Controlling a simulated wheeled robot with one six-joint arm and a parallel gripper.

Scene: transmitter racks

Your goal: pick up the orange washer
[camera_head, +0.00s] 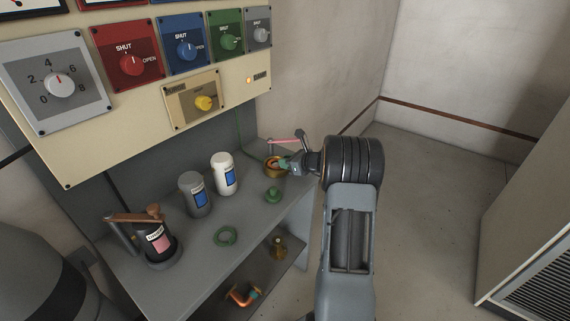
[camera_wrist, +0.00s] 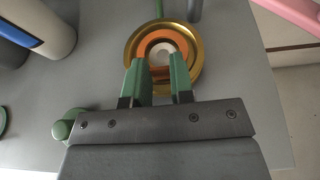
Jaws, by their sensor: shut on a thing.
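The orange washer (camera_wrist: 160,34) is a flat ring with a pale centre, lying within a round brass dish (camera_wrist: 197,62) in the wrist view. My gripper (camera_wrist: 159,63) has its two green-tipped fingers at the washer's near side, shut on it. The fingertips reach over the dish's near rim and hide part of the washer and dish. In the head view my gripper (camera_head: 286,162) is at the brass dish (camera_head: 272,170) at the far right end of the grey bench. The washer is too small there to make out clearly.
A pink-handled lever (camera_head: 284,141) is close behind my gripper. Control panels hang above.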

